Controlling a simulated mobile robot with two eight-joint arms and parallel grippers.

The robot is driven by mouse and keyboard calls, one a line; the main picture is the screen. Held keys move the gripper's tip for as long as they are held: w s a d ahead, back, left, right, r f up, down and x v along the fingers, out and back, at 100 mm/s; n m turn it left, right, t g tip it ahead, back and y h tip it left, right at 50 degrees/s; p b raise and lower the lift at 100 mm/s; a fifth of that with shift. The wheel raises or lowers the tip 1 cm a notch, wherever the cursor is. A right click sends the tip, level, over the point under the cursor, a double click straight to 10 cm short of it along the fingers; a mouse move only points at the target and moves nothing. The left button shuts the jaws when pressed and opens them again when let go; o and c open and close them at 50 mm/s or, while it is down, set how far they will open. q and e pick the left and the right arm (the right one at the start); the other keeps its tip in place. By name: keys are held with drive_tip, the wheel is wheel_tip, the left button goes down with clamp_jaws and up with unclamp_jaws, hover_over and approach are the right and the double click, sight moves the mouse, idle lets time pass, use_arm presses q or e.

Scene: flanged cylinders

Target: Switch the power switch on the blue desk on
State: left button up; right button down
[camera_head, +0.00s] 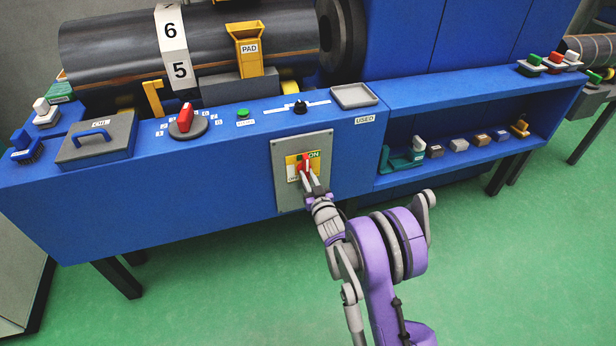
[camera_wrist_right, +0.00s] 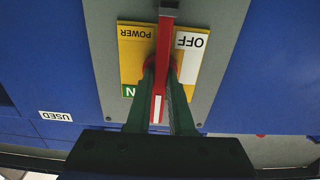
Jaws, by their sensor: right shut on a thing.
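The power switch is on a grey panel (camera_head: 287,150) on the front of the blue desk (camera_head: 230,190). It has a yellow plate with a green ON label at the upper right in the head view. Its red handle (camera_head: 306,160) stands out from the plate. In the right wrist view the red handle (camera_wrist_right: 163,50) runs between the dark fingers, and the white OFF and POWER labels appear upside down. My right gripper (camera_head: 310,180) is shut on the handle, also in the right wrist view (camera_wrist_right: 162,85). The fingers partly hide the ON label there. My left gripper is not in view.
A lidded box (camera_head: 97,139) is at the left. A shelf with several small items is right of the panel.

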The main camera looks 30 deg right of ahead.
idle(0.5)
drive_tip(key=c, duration=0.8)
unclamp_jaws()
drive_tip(key=shift+s, duration=0.1)
drive_tip(key=v, duration=1)
drive_tip(key=shift+s+p, duration=0.3)
drive_tip(key=shift+p, duration=0.05)
drive_tip(key=shift+a, duration=0.1)
